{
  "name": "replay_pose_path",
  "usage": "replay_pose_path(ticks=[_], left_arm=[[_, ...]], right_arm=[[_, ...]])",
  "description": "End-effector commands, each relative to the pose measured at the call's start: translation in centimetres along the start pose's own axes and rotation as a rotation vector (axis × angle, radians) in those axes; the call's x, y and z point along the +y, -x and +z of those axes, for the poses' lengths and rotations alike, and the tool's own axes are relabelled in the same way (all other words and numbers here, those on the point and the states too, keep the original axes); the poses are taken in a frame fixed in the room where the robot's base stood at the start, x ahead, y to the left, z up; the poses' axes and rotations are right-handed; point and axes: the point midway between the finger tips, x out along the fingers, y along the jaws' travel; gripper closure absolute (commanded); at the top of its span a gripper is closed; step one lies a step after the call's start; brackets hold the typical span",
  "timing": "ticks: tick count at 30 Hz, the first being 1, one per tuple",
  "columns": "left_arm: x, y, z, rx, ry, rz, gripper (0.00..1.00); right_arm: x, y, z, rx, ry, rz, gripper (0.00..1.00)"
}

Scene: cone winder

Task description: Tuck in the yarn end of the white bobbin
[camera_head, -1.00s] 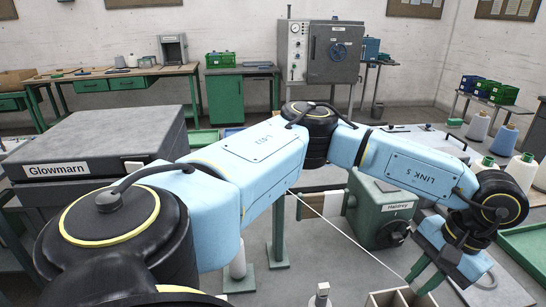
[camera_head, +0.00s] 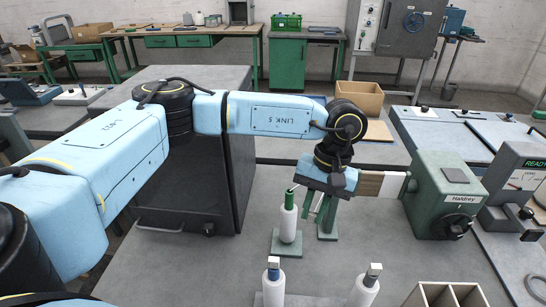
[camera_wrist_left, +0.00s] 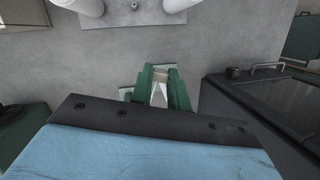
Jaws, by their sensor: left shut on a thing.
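A white bobbin (camera_head: 288,224) with a green top stands upright on a green base in the head view. My left gripper (camera_head: 325,212) is just right of it, pointing down, with green fingers. A thin white yarn shows by the bobbin's top, near the gripper, and the gripper is shut on the yarn end. In the left wrist view, the green fingers (camera_wrist_left: 160,90) have a pale strip between them. The exact grip point is too small to see. My right gripper is out of view.
A divided wooden box (camera_head: 445,289) is at the front right. A green Haldrey machine (camera_head: 450,195) is right of my gripper. A dark grey cabinet stands behind left.

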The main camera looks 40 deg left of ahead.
Motion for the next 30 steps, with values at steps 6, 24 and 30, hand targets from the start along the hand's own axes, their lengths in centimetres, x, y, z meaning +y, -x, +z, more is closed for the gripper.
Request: replay_pose_path(ticks=[6, 24, 30], left_arm=[[-0.7, 0.8, -0.8, -0.072, 0.565, 0.170, 0.92], [-4.0, 3.3, -3.5, -0.166, 1.968, 0.555, 0.92], [-5.7, 4.3, -4.5, -0.180, 2.401, 0.652, 0.92]], right_arm=[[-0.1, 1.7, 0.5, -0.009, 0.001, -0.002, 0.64], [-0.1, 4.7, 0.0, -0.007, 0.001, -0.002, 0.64], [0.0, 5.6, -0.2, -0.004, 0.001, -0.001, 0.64]])
